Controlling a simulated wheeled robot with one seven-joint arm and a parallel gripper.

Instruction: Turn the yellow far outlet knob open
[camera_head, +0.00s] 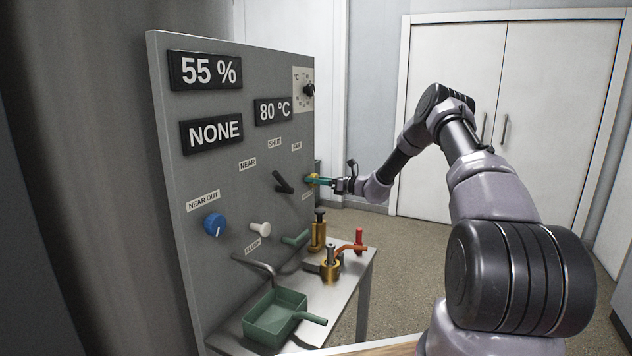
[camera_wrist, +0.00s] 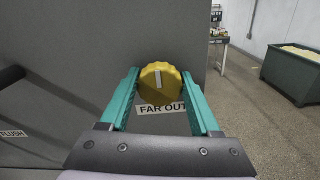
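The yellow far outlet knob (camera_wrist: 162,84) is round with a ridged rim and sits on the grey panel. Its white mark points nearly straight up, tilted slightly left. My gripper (camera_wrist: 160,76) has its teal fingers on either side of the knob, with narrow gaps seeming to show at both sides, so it looks open around it. In the head view, my gripper (camera_head: 321,180) reaches the panel's right part, and only a little of the yellow knob (camera_head: 312,178) shows. The FAR OUT label (camera_wrist: 158,108) is just below the knob.
The grey panel (camera_head: 230,170) also carries a blue near-outlet knob (camera_head: 214,225), a black lever (camera_head: 284,183) and displays reading 55 %, NONE and 80 °C. Below stand a green tray (camera_head: 262,314) and brass parts (camera_head: 330,266) on a metal bench. Open floor lies to the right.

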